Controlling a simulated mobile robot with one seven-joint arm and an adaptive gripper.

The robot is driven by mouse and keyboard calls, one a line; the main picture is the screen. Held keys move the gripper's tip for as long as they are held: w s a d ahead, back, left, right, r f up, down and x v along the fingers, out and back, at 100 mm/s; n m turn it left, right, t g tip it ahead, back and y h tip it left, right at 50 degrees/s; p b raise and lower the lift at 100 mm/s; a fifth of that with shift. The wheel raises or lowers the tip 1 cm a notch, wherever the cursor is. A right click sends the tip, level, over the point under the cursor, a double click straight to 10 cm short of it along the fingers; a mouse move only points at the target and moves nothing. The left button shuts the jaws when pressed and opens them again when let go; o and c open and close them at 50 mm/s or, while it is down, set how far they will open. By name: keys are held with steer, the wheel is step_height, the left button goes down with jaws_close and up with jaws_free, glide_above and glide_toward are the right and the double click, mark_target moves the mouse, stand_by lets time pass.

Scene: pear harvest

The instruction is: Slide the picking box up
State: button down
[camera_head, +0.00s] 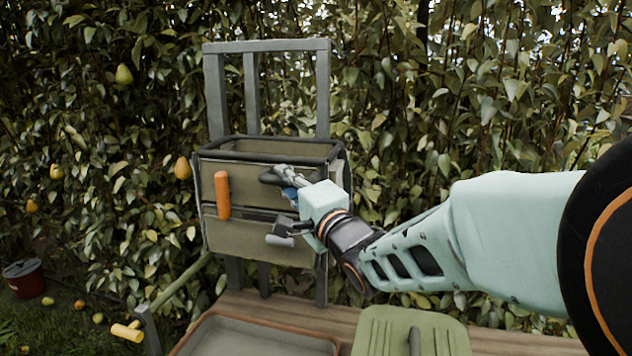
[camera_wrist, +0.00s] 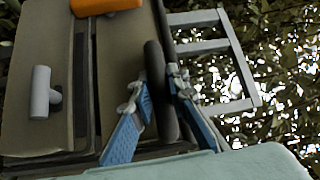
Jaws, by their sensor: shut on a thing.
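The picking box (camera_head: 232,170) is a khaki box with a dark rim. It sits upright on a grey upright frame (camera_head: 268,46), whose upper part rises above the box. My gripper (camera_head: 290,180) is at the right half of the box's front, just below the rim. In the wrist view its blue-padded fingers (camera_wrist: 155,88) are closed around a dark round handle (camera_wrist: 153,60). That handle's end shows left of the fingers in the head view (camera_head: 269,179). Part of the handle is hidden by the fingers.
An orange handle (camera_head: 222,195) stands left on the box front; a grey knob (camera_head: 280,241) sits below my gripper. A tray (camera_head: 258,340) and a green board (camera_head: 412,332) lie on the wooden surface below. A yellow-tipped lever (camera_head: 127,332) is at left. Foliage lies close behind.

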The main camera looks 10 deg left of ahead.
steer(key=shift+r, duration=0.55)
steer(key=c, duration=1.8)
jaws_free()
steer(key=shift+c, duration=0.2)
steer(key=shift+f, duration=0.15)
steer(key=shift+f, duration=0.15)
